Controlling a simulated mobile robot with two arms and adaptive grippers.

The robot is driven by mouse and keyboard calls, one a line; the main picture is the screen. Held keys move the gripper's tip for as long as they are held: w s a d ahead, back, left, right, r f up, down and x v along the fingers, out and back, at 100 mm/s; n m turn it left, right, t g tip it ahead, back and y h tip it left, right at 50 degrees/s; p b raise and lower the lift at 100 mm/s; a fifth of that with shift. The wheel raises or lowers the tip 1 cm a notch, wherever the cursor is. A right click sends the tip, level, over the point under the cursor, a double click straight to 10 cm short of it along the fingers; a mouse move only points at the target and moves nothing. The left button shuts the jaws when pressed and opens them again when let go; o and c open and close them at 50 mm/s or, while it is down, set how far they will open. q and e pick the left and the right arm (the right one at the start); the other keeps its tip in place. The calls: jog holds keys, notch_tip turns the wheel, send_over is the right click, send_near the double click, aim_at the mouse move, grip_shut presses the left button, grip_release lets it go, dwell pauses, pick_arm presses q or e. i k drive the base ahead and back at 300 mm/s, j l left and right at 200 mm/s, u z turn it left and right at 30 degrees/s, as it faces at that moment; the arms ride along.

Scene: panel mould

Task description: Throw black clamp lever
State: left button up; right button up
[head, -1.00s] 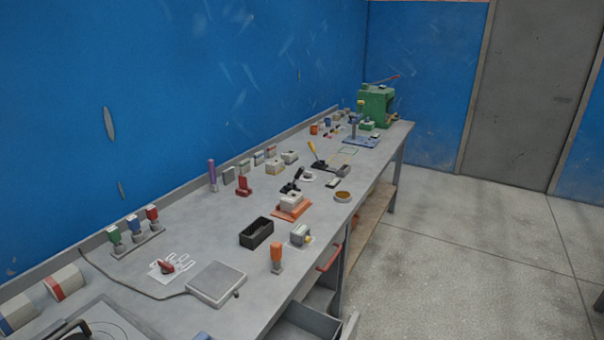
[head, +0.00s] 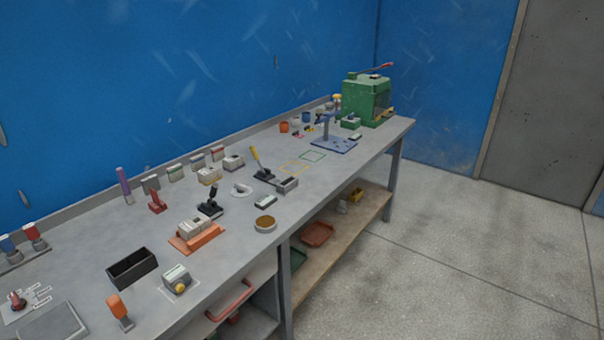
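A clamp with a black lever (head: 211,203) stands on the grey workbench (head: 330,185), just behind an orange base (head: 197,238) that carries a pale block (head: 194,227). The black lever points up, leaning slightly to the right. A second clamp-like tool with a yellow handle (head: 256,158) stands further along the bench, its handle tilted up to the left. Neither of my grippers shows in the head view.
A black open box (head: 132,268), a grey device with a yellow knob (head: 177,279) and an orange-handled stamp (head: 119,308) stand near the front. A round dish (head: 265,223) sits near the edge. A green machine (head: 367,98) stands at the far end. Floor right of the bench is clear.

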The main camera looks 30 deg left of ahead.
aim_at(214, 189)
jog(key=i+l+u, duration=0.2)
jog(key=i, duration=0.35)
jog(key=i+l+u, duration=0.25)
jog(key=i, duration=0.3)
jog(key=j, duration=0.1)
